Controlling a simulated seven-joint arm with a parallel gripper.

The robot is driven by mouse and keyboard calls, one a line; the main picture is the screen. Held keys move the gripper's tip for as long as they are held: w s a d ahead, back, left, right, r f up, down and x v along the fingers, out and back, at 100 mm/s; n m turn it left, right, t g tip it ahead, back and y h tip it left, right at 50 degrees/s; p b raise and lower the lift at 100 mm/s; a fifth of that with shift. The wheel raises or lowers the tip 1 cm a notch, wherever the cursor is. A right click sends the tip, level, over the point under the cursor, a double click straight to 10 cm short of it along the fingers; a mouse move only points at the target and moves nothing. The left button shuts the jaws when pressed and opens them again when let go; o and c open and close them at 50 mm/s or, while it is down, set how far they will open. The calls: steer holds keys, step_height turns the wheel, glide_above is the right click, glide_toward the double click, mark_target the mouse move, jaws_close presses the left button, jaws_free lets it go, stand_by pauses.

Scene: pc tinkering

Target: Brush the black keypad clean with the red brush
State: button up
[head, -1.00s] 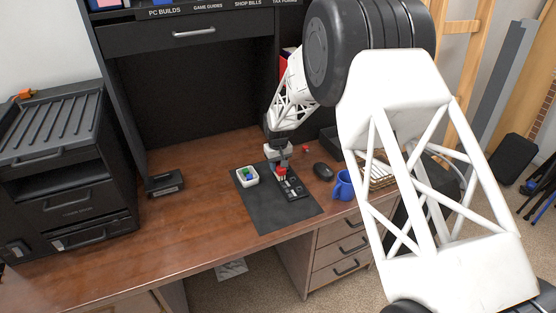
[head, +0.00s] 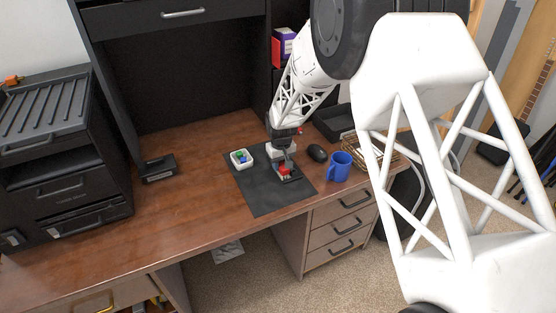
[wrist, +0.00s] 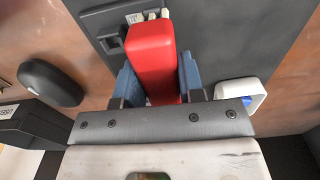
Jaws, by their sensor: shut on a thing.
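My gripper (head: 284,166) is shut on the red brush (wrist: 152,60), which stands between its two blue-grey fingers in the wrist view. In the head view the brush shows as a small red patch (head: 284,171) below the gripper. The black keypad (head: 294,178) lies on the dark mat, under and around the brush, and is mostly hidden by the gripper. Contact between the brush and keypad is hidden.
The dark mat (head: 266,199) lies on the wooden desk (head: 195,205). A small white tray (head: 241,158) holding blue and green things sits on its left side. A black mouse (head: 317,153) and a blue mug (head: 340,166) stand to the right. The desk's left middle is largely clear.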

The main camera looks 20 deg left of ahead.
steer(key=shift+s+d, duration=0.5)
steer(key=shift+s, duration=0.05)
steer(key=shift+w+a+f, duration=0.1)
steer(key=shift+w+a, duration=0.35)
steer(key=shift+w+a+r, duration=0.2)
steer(key=shift+w+a, duration=0.25)
steer(key=shift+w, duration=0.05)
steer(key=shift+c, duration=0.3)
steer(key=shift+w+a+f, duration=0.25)
steer(key=shift+w+a, duration=0.55)
steer(key=shift+c, duration=0.4)
steer(key=shift+w+a+r, duration=0.15)
steer(key=shift+w+a, duration=1.3)
steer(key=shift+w, duration=0.05)
steer(key=shift+c, duration=0.3)
steer(key=shift+w+a+f, duration=0.2)
steer(key=shift+s+d+r, duration=0.2)
steer(key=shift+s+d+f, duration=0.2)
steer(key=shift+s, duration=0.05)
steer(key=shift+s+d+r, duration=0.1)
steer(key=shift+s+d, duration=2.9)
steer(key=shift+r, duration=4.4)
